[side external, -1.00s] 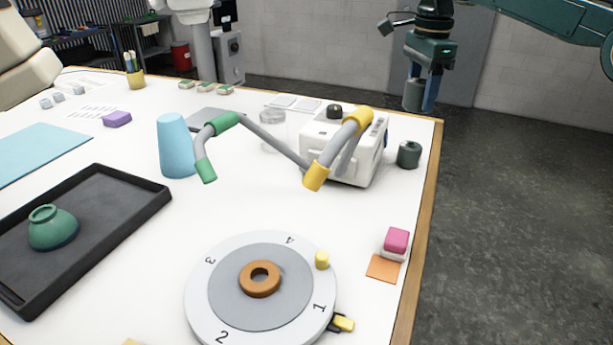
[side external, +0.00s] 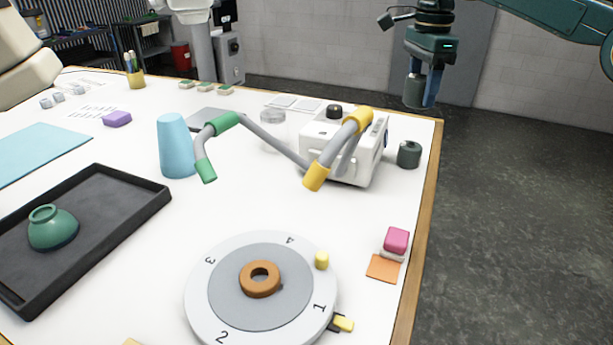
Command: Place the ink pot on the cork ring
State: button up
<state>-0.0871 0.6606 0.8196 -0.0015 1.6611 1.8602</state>
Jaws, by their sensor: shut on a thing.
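My gripper (side external: 424,92) is at the upper right, shut on a dark grey-green pot (side external: 414,90). It holds this pot in the air, beyond the far right part of the table. I cannot tell for certain which of the two is the ink pot. The cork ring (side external: 246,281) is brown with a dark centre hole and lies empty on the grey numbered turntable (side external: 222,296), at the lower middle, far from my gripper.
A white machine (side external: 340,160) and a bent arm with green and yellow sleeves (side external: 270,142) stand between my gripper and the turntable. A blue cup (side external: 175,147) is left of them. A black tray (side external: 110,205) holds a green bowl (side external: 53,230). Pink and white blocks (side external: 396,240) sit near the right edge.

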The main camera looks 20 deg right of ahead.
jog(key=s+a+f+n, duration=0.2)
jog(key=s+a+n, duration=0.7)
jog(key=s+a, duration=0.35)
jog(key=shift+m, duration=0.5)
jog(key=shift+s+a+r, duration=0.15)
jog(key=shift+a+r, duration=4.5)
jog(key=shift+a, duration=1.55)
send_near(252, 289)
notch_tip(252, 289, up, 2)
jog(key=w+d, duration=0.2)
jog(key=shift+n, duration=0.4)
jog(key=shift+w+f, duration=0.1)
jog(key=shift+f, duration=3.85)
